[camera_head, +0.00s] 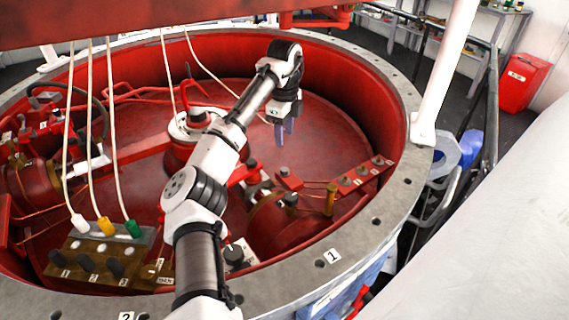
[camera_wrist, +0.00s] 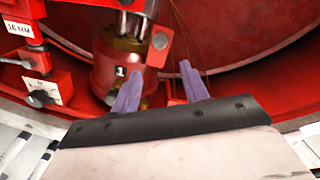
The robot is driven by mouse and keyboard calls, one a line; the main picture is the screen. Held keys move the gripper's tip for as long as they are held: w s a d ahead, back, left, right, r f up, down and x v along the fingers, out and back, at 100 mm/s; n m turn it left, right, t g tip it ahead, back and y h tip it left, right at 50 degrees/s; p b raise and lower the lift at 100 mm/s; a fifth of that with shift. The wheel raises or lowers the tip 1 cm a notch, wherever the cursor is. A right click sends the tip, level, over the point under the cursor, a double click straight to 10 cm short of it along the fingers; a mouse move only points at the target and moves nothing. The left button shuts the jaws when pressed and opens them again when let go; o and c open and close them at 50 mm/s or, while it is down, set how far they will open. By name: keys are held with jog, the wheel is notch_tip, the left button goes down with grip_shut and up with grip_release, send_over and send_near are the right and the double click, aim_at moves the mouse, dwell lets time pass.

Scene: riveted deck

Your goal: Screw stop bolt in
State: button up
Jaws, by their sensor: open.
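My gripper (camera_head: 284,131) is open and empty, with two purple fingers held above the red floor of the round pit. In the wrist view its fingers (camera_wrist: 159,69) stand apart with nothing between them. Beyond them, a silver bolt head (camera_wrist: 160,41) sits on a red bracket beside a red cylinder (camera_wrist: 120,72) with a small number label. I cannot tell whether this is the stop bolt. In the head view several dark bolt heads (camera_head: 361,171) sit on a numbered red bar at the right of the pit.
The pit has a grey riveted rim (camera_head: 375,222). A block with white, yellow and green cable plugs (camera_head: 104,226) stands front left. A central hub (camera_head: 197,120) rises left of my gripper. The wrist view shows a dial box (camera_wrist: 42,93) at left.

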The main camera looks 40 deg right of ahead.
aim_at(284, 169)
notch_tip(284, 169, down, 12)
jog(key=shift+f+p, duration=0.15)
jog(key=shift+p, duration=0.8)
grip_shut()
jog(key=shift+m+p, duration=0.55)
jog(key=shift+m, duration=1.95)
grip_release()
notch_tip(284, 169, up, 14)
jog(key=b, duration=0.1)
jog(key=shift+b, duration=0.35)
